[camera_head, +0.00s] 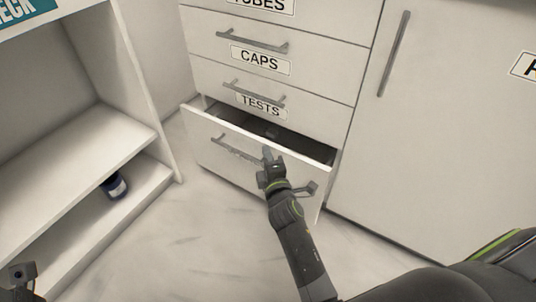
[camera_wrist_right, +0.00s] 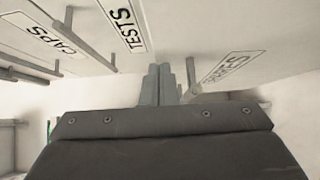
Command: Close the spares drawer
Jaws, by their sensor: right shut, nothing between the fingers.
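The spares drawer (camera_head: 212,150) is the bottom drawer of the white cabinet and stands partly pulled out, with its dark inside showing. Its bar handle (camera_head: 308,189) shows on both sides of my right gripper. My right gripper (camera_head: 267,153) is shut and empty, in front of the drawer front with its tips near the top edge; I cannot tell whether it touches. In the right wrist view its shut fingers (camera_wrist_right: 163,84) are beside the SPARES label (camera_wrist_right: 231,68). A small part of what looks like my left gripper (camera_head: 22,273) shows at the lower left corner; its fingers are unclear.
The tests drawer (camera_head: 310,106) and the caps drawer (camera_head: 315,62) above are shut. A tall cabinet door (camera_head: 440,130) is shut at right. An open shelf unit (camera_head: 75,215) at left holds a dark bottle (camera_head: 114,186). The floor (camera_head: 200,240) before the drawer is clear.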

